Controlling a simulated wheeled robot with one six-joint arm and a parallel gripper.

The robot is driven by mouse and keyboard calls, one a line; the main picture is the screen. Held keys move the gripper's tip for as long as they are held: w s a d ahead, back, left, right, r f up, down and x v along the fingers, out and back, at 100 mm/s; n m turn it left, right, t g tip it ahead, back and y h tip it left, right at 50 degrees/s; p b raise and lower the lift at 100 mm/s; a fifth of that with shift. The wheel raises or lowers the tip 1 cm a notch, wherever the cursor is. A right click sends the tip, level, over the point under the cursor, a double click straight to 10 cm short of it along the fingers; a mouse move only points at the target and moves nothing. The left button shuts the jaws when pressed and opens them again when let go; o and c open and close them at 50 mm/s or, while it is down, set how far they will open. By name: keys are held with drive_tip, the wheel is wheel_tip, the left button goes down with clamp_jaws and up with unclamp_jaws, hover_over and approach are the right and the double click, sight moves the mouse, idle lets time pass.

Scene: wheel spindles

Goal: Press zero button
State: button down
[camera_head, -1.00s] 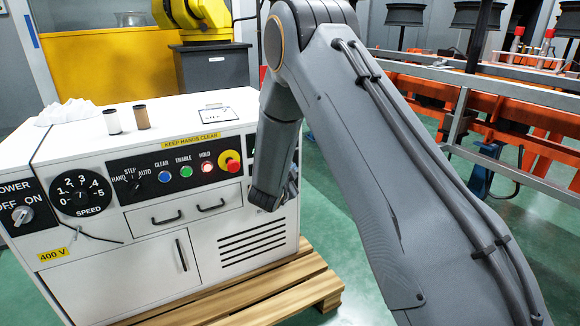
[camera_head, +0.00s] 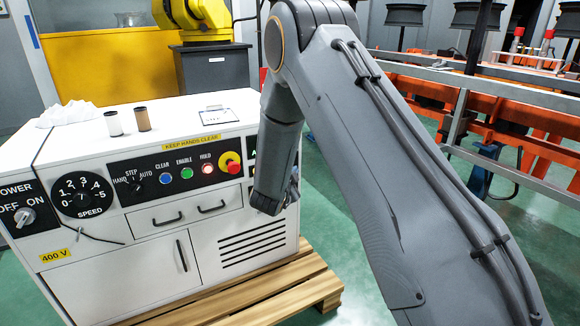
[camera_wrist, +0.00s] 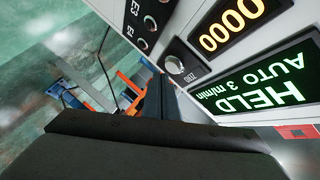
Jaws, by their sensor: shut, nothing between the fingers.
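The zero button (camera_wrist: 175,66) is a round, pale metallic button on a dark plate in the wrist view, with an upside-down label beside it that seems to read ZERO. My gripper (camera_wrist: 165,90) is shut and empty. Its dark fingers point toward the panel, just below the button in the picture. I cannot tell whether the tips touch the panel. In the head view my gripper (camera_head: 292,190) is mostly hidden behind my arm, at the right end of the white cabinet (camera_head: 215,215). The button is hidden there.
The wrist view shows an orange 0000 counter (camera_wrist: 232,25) and a green HELD display (camera_wrist: 262,85) beside the button. The cabinet front holds a red emergency stop (camera_head: 230,162), coloured buttons and dials. A wooden pallet (camera_head: 300,290) lies underneath. Orange rails (camera_head: 530,140) stand at right.

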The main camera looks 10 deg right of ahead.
drive_tip(key=shift+s, duration=0.1)
drive_tip(key=shift+s+d+p, duration=0.25)
drive_tip(key=shift+s+p, duration=0.1)
drive_tip(key=shift+s, duration=0.4)
drive_tip(key=shift+s+d+p, duration=0.3)
drive_tip(key=shift+s+p, duration=0.1)
drive_tip(key=shift+s, duration=0.4)
drive_tip(key=shift+s+d+p, duration=0.25)
drive_tip(key=shift+s+p, duration=0.1)
drive_tip(key=shift+s, duration=0.4)
